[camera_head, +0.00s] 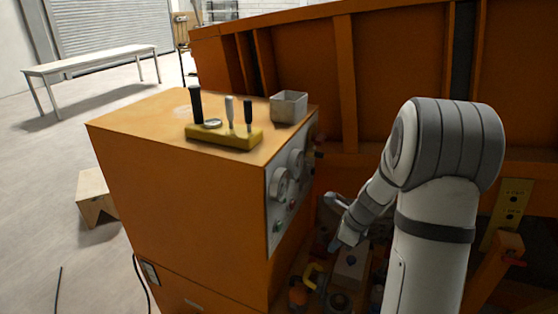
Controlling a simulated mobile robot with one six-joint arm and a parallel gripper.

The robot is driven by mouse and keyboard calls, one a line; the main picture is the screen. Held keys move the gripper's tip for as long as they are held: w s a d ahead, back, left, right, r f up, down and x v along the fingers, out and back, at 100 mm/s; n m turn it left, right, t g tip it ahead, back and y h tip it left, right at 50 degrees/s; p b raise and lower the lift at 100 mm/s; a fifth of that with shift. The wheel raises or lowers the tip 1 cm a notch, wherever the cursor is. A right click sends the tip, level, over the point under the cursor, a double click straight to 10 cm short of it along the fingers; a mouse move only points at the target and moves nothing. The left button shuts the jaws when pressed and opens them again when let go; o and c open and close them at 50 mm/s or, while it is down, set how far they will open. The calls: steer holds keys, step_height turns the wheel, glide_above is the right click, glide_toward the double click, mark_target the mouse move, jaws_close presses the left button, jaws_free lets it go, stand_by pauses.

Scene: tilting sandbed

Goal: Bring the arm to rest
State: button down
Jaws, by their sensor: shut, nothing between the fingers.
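My white and grey arm rises at the right of the head view, bends at a large grey-banded elbow and reaches down to the left. My gripper (336,243) is at its far end, low beside the right side of the orange control cabinet (180,200). It is small and partly dark in the picture; it looks shut and I see nothing held in it.
On the cabinet top are a yellow lever block (224,136) and a grey open box (289,106). The cabinet's side has a dial panel (285,190). A tall orange ribbed wall (400,60) stands behind my arm. A white bench (95,62) and wooden step (95,195) stand on open floor leftward.

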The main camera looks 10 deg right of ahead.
steer(key=s+a+r+n+h, duration=0.1)
steer(key=s+a+r+n, duration=0.1)
steer(key=s+r+n, duration=0.3)
steer(key=s+a+r+n+h, duration=0.1)
steer(key=s+a+r+n, duration=0.2)
steer(key=s+n, duration=0.6)
steer(key=s+a+r+n+t+h, duration=0.1)
steer(key=s+a+r+n, duration=0.2)
steer(key=s+r+n, duration=0.5)
steer(key=shift+a+n+h, duration=0.25)
steer(key=shift+n+h, duration=0.15)
steer(key=shift+n, duration=0.6)
